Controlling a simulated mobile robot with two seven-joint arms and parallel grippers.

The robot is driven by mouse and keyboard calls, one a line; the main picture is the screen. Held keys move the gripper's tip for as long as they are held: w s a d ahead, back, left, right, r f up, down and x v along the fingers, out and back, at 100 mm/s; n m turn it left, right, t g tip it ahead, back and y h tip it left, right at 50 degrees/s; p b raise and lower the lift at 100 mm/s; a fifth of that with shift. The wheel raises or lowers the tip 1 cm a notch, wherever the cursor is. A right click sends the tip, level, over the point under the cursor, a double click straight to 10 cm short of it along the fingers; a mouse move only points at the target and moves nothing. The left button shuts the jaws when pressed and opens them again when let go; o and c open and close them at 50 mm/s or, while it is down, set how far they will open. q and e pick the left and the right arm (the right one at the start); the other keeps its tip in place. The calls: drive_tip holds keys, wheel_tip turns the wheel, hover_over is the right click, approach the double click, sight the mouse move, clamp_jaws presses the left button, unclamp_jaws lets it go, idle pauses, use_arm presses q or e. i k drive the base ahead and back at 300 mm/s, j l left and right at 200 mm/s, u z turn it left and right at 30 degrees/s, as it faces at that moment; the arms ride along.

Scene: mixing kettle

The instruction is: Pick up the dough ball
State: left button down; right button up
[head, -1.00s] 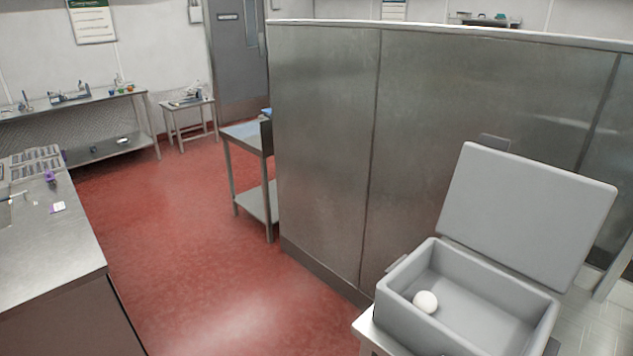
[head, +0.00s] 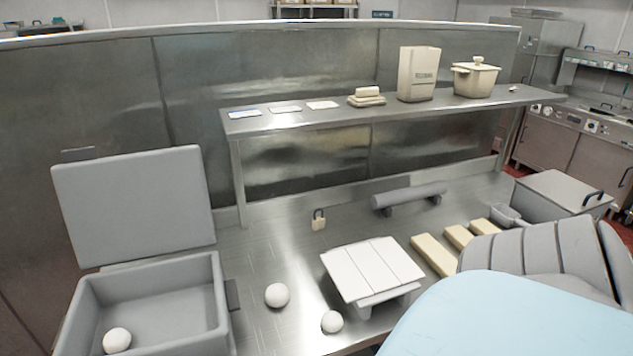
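Three white balls that look like dough show in the head view. One ball (head: 117,340) lies inside an open grey box (head: 219,300) at the lower left. A second ball (head: 277,295) lies on the metal counter (head: 262,240), just right of the box. A third, slightly smaller ball (head: 332,321) lies near the counter's front, by a white slatted stand (head: 372,268). I cannot tell which ball the task means. Neither of my grippers is in view.
The box's lid (head: 135,205) stands open. A shelf (head: 400,108) behind holds a pot (head: 475,78) and a carton (head: 418,74). A grey roller (head: 409,198) and beige blocks (head: 434,255) lie on the counter. A pale blue surface (head: 510,315) covers the lower right.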

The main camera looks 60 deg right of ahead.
sight(277, 295)
drive_tip(key=z, duration=1.45)
